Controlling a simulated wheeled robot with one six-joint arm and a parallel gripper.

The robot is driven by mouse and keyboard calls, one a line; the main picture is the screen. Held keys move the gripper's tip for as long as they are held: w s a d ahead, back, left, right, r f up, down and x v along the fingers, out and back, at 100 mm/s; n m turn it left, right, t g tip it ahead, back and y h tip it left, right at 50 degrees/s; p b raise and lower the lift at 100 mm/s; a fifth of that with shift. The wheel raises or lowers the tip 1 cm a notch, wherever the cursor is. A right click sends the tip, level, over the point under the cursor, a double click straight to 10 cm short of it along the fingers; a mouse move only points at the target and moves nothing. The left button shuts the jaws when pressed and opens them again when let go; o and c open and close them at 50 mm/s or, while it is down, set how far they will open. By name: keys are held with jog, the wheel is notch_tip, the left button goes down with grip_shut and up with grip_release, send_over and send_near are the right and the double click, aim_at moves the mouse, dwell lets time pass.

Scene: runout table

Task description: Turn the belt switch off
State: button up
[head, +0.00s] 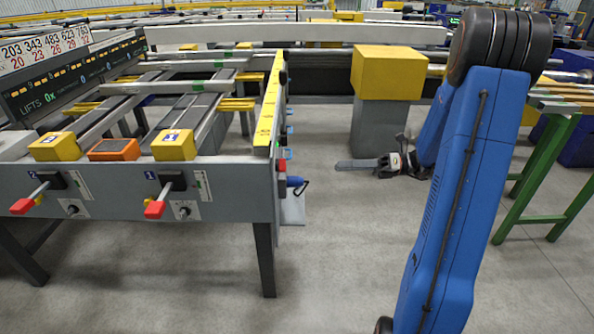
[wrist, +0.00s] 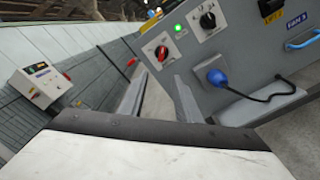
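A red rotary switch (wrist: 162,52) on a white plate sits on the grey side panel in the wrist view, with a lit green lamp (wrist: 181,30) beside it. A black rotary switch (wrist: 208,20) is to its upper right. The plate lettering is too small to read, so I cannot tell which is the belt switch. My gripper (wrist: 160,92) is open and empty, its two fingers apart below the red switch and not visibly touching it. In the head view my gripper (head: 357,164) is to the right of the runout table (head: 230,190), pointing at its side.
A blue plug (wrist: 215,76) with a black cable hangs below the switches. A yellow-topped grey pedestal (head: 388,72) stands behind my arm. Red-tipped levers (head: 155,208) stick out from the table's front. A white control box (wrist: 40,86) is at left. Floor between table and arm is clear.

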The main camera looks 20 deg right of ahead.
aim_at(281, 165)
jog(key=x, duration=1.6)
jog(key=shift+w+a, duration=0.25)
jog(key=shift+w, duration=0.15)
grip_shut()
